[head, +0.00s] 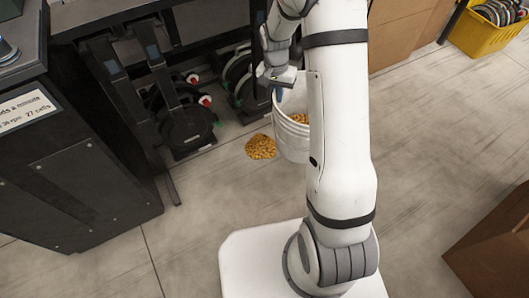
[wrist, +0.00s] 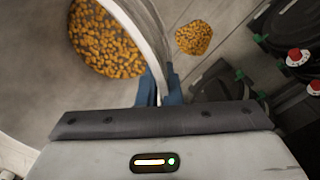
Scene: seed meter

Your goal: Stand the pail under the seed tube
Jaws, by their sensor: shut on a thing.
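The white pail (head: 291,140) is partly hidden behind my arm in the head view. Yellow seeds lie in its bottom, seen in the wrist view (wrist: 105,42). My gripper (wrist: 158,88) is shut on the pail's rim, with its blue fingertips on either side of the wall. In the head view my gripper (head: 279,92) is at the pail's near-left rim. A pile of spilled seed (head: 260,147) lies on the floor just left of the pail. I cannot pick out the seed tube. Whether the pail touches the floor is unclear.
Black seed meter units (head: 185,118) with red knobs stand on the left behind the pile. A dark cabinet (head: 75,165) with a label is at far left. A yellow crate (head: 487,32) and cardboard boxes (head: 495,245) are on the right. Floor between is clear.

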